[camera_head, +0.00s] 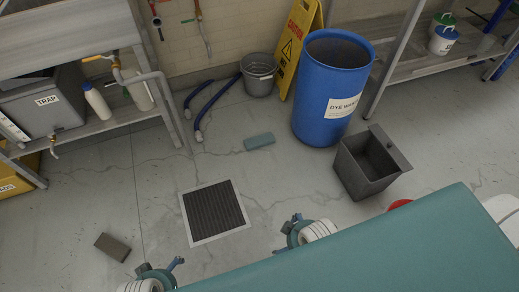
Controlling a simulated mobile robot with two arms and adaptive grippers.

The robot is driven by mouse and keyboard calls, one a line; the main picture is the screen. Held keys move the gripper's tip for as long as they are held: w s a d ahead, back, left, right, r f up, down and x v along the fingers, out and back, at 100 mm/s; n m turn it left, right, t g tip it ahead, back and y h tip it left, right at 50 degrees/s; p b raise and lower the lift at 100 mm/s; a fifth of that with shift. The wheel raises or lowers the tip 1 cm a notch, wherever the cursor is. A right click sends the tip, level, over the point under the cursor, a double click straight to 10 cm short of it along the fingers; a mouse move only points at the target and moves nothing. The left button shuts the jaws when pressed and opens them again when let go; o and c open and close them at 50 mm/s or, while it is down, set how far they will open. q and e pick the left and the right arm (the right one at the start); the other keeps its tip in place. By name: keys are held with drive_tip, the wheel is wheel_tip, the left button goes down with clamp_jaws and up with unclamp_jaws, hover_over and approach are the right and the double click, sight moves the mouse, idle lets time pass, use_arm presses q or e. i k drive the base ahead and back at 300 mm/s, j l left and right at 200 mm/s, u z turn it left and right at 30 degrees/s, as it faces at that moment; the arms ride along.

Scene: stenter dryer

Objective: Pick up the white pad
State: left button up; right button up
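I cannot make out a plain white pad. A blue-grey block-shaped pad (259,141) lies flat on the floor in the middle distance, left of the blue drum. A brown-grey pad (112,247) lies on the floor at lower left. My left gripper (158,271) is at the bottom edge, right of the brown-grey pad; its fingers stand apart and nothing shows between them. My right gripper (288,233) is right of the floor drain, fingers apart, holding nothing that I can see. Both grippers are well short of the blue-grey pad.
A floor drain (214,212) has a pale frame. A blue drum (330,95), a dark open bin (366,172), a grey bucket (259,75) and a yellow caution sign (293,40) stand beyond. Blue hoses (209,96) lie near the wall. Mid-floor is mostly clear.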

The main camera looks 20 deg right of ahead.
sight(110, 245)
drive_tip(key=u, duration=1.4)
